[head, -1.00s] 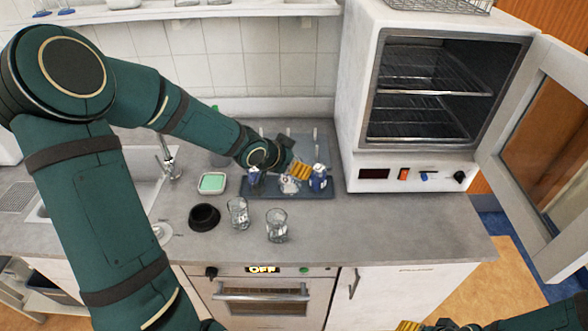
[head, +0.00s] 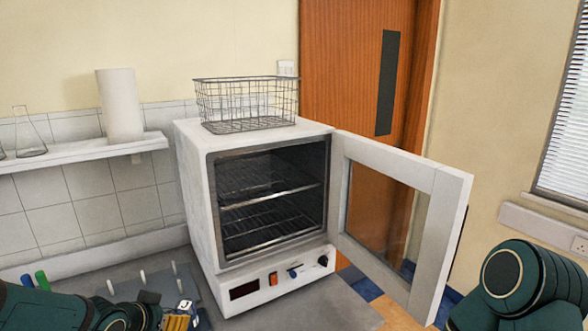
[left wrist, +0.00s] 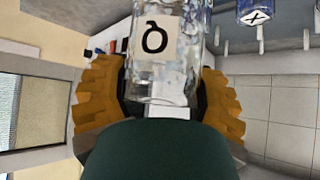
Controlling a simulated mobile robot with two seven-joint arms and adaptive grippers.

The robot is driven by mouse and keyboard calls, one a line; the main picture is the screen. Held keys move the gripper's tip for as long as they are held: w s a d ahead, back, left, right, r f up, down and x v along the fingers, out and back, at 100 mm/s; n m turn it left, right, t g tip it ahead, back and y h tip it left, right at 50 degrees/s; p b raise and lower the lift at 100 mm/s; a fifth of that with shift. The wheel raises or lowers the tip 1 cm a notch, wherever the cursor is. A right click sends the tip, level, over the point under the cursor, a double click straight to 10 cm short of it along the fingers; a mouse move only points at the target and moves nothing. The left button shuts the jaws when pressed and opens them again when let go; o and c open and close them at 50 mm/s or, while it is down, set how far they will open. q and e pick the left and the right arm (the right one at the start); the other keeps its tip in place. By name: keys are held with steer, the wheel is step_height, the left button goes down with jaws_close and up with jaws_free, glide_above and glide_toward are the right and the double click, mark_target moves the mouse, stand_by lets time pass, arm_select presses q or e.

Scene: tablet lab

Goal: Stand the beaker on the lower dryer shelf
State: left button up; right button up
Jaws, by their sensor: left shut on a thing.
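My left gripper (head: 178,321) shows at the bottom edge of the head view, partly cut off. In the left wrist view its yellow fingers (left wrist: 158,100) are shut on a clear glass beaker (left wrist: 155,72) with a pale label bearing a black letter. The beaker cannot be made out in the head view. The white dryer (head: 195,225) stands to the right of this gripper with its door (head: 440,235) wide open. Inside are an upper wire shelf (head: 270,199) and a lower wire shelf (head: 268,234); both look bare. My right gripper is out of view.
A wire basket (head: 245,105) sits on the dryer. A wall shelf (head: 90,151) holds a paper roll (head: 119,105) and a flask (head: 29,133). White pegs (head: 142,276) stand near my left gripper.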

arm_select(q)
steer(key=s+d+f+b, duration=0.2)
steer(key=d+f+b, duration=0.4)
steer(key=d+b, duration=0.3)
steer(key=shift+d, duration=0.7)
